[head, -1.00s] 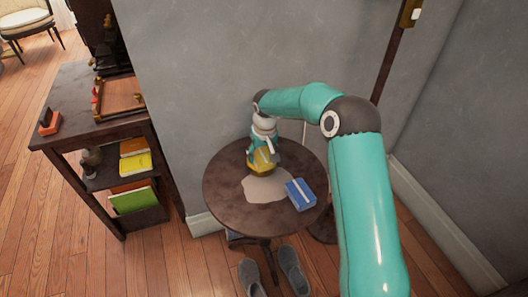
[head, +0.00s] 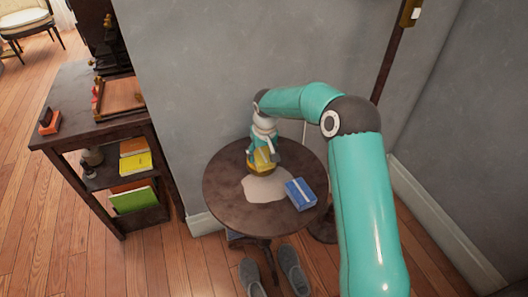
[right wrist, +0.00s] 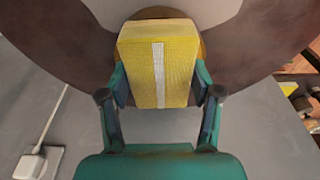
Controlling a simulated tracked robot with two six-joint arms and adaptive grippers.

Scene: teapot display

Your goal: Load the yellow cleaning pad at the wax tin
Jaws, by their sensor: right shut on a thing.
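The yellow cleaning pad (head: 264,157) is over the far part of the small round table (head: 225,200). My right gripper (right wrist: 160,85) is shut on the pad, with one finger on each side. In the right wrist view the pad (right wrist: 178,65) is a yellow block with a pale stripe. A round golden-brown thing, apparently the wax tin (head: 258,173), shows just under the pad. The pad hides most of it, and I cannot tell whether they touch. My left gripper is not in view.
A pale flat patch (head: 265,189) lies on the table in front of the pad. A blue box (head: 300,194) with a light stripe sits at the table's right. Grey walls stand close behind. A dark shelf (head: 80,130) is at left, and slippers (head: 290,270) lie on the floor.

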